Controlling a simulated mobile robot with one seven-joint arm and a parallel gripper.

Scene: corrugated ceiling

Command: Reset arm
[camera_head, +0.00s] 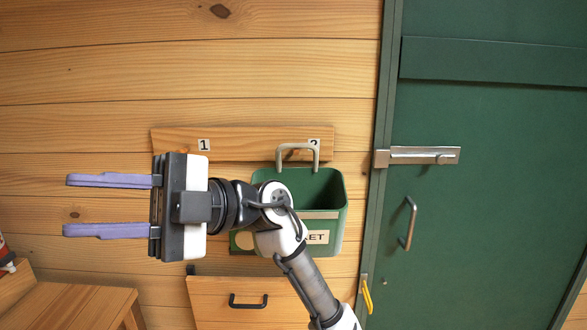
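My gripper (108,205) is at the left of the head view, level, with its two purple fingers pointing left. The fingers are spread wide apart and nothing is between them, so it is open and empty. My arm rises from the bottom centre and bends left toward the gripper. It passes in front of a green bucket (335,225) and hides the bucket's left part and some of its label.
The bucket hangs by its handle at a wooden board (240,142) marked 1 and 2. A green door (490,220) with a bolt (425,155) is at right. A wooden drawer (215,300) is below, a wooden table (75,305) lower left. A yellow object (367,296) hangs near the door.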

